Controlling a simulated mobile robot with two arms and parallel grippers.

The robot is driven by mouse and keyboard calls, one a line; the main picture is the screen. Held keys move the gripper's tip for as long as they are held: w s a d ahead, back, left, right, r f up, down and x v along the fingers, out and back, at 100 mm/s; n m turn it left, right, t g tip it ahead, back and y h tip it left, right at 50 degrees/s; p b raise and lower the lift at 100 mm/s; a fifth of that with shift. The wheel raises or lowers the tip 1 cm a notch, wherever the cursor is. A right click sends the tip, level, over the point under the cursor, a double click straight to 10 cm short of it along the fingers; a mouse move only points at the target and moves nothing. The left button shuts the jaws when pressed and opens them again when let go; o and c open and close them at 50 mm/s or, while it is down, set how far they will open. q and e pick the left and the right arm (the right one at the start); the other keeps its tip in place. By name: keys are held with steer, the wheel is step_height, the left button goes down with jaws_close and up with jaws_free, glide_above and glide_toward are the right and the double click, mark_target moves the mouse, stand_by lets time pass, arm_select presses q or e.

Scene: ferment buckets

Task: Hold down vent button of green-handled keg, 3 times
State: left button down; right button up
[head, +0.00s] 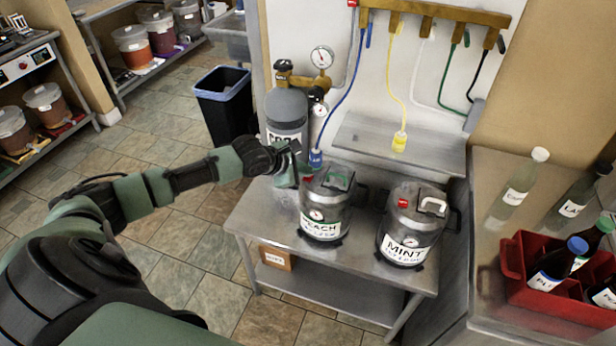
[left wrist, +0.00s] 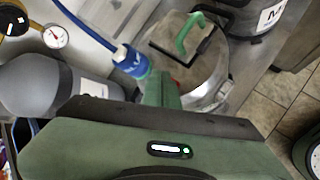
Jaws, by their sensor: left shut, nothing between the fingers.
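The green-handled keg (head: 321,218), labelled PEACH, stands upright on a metal table. Its green handle (head: 340,181) is on the lid and also shows in the left wrist view (left wrist: 183,38). A bit of red, likely its vent button (head: 308,179), shows at the lid's left edge. My left gripper (head: 302,170) is shut and empty, its tips at that edge by the red part. In the left wrist view the fingers (left wrist: 161,90) hide most of the red; I cannot tell whether they touch or press it. My right gripper is not in view.
The MINT keg (head: 408,232) with a white handle stands to the right. A blue hose connector (head: 316,158) hangs close behind my left gripper. A grey gas cylinder (head: 287,112) stands behind left. A red crate (head: 530,290) with bottles is on the right counter.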

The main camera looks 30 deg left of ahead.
mark_target(305, 179)
arm_select(q)
steer(key=shift+s+f, duration=0.1)
steer(key=shift+f, duration=0.5)
stand_by(0.6)
steer(key=shift+r+p, duration=1.05)
steer(key=shift+p, duration=0.35)
step_height(305, 179, up, 5)
steer(key=p, duration=0.6)
